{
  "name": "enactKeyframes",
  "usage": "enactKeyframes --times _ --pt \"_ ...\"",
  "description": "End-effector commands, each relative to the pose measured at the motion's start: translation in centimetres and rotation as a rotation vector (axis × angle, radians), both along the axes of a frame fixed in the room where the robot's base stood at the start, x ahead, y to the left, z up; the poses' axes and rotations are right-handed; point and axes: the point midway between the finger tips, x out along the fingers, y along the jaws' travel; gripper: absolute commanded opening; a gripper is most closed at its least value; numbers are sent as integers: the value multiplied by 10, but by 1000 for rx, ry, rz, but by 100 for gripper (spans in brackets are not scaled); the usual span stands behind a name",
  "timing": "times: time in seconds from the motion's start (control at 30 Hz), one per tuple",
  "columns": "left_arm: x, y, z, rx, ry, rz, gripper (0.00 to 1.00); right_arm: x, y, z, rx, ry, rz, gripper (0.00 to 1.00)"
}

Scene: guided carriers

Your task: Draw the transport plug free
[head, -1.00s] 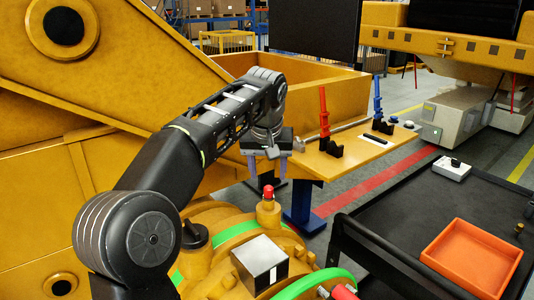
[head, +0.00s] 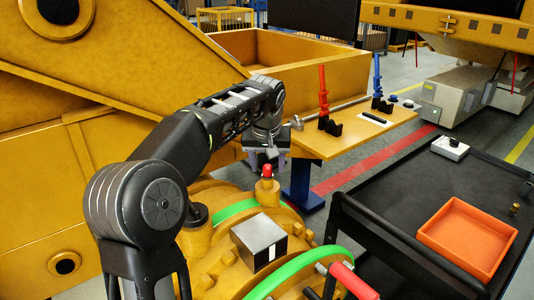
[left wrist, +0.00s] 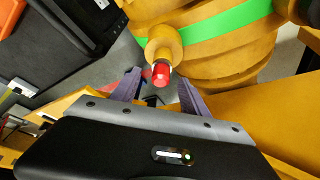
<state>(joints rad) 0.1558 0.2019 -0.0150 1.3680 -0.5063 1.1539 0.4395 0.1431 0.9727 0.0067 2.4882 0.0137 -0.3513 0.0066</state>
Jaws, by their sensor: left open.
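The transport plug (head: 267,170) has a red cap and sits upright in a yellow boss (head: 267,190) on the yellow housing, beside a green band. My left gripper (head: 265,167) is just behind and above it in the head view, its fingers partly hidden. In the left wrist view the red plug (left wrist: 161,75) lies between and just beyond the two open fingertips (left wrist: 158,78), apart from both. My right gripper is not in view.
A silver block (head: 259,243) sits on the housing near the plug. A yellow bench (head: 340,145) with red and blue levers stands behind. A black cart (head: 400,200) at right carries an orange tray (head: 467,238) and a white control box (head: 450,148).

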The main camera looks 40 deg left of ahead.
Motion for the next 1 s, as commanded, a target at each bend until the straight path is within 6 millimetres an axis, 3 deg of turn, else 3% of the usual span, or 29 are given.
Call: enactKeyframes --times 0.4,1.0 --pt "3 2 -11 0 0 0 53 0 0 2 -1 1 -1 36" --pt "3 2 -10 0 0 0 5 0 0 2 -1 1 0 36"
